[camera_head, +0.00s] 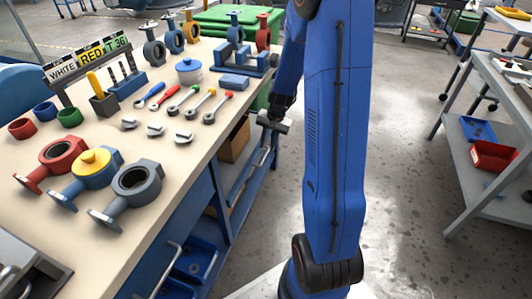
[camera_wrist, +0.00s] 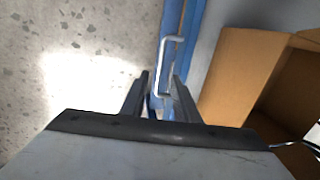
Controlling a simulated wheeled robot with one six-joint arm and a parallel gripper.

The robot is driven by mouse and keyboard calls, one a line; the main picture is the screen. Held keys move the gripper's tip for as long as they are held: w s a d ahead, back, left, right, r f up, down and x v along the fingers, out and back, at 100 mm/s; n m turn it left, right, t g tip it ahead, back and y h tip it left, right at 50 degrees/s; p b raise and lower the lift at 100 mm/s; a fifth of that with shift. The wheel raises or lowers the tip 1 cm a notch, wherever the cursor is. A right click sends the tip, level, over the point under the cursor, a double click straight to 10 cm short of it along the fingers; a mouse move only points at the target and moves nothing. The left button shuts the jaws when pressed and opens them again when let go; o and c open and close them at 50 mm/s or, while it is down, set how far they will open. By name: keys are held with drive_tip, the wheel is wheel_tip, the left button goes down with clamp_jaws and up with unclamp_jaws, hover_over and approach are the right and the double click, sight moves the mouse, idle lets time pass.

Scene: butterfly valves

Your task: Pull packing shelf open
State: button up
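The packing shelf (camera_head: 249,178) is a blue-edged shelf under the workbench, with a pale metal bar handle (camera_head: 264,157) on its front. In the wrist view, the shelf's blue edge (camera_wrist: 197,62) runs beside the silver handle (camera_wrist: 164,62). My gripper (camera_head: 272,122) is at the bench's right side, above the handle in the head view. In the wrist view, my gripper (camera_wrist: 161,80) has its two dark fingers apart. The near end of the handle shows between them. I cannot tell whether a finger touches it.
A cardboard box (camera_wrist: 238,75) sits on the shelf, right of my gripper in the wrist view. The workbench top (camera_head: 150,140) holds valve parts and tools. Another drawer handle (camera_head: 168,270) is nearer. Grey floor (camera_head: 410,190) is clear before the right-hand table (camera_head: 483,140).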

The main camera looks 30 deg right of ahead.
sight(265, 156)
drive_tip(key=shift+w+a+f, duration=0.1)
drive_tip(key=shift+w+f, duration=0.05)
drive_tip(key=shift+f, duration=0.75)
drive_tip(key=shift+w+a+f, duration=0.1)
drive_tip(key=shift+f, duration=0.75)
drive_tip(key=shift+w+a+f, duration=0.1)
drive_tip(key=shift+w+f, duration=0.05)
drive_tip(key=shift+f, duration=0.75)
clamp_jaws()
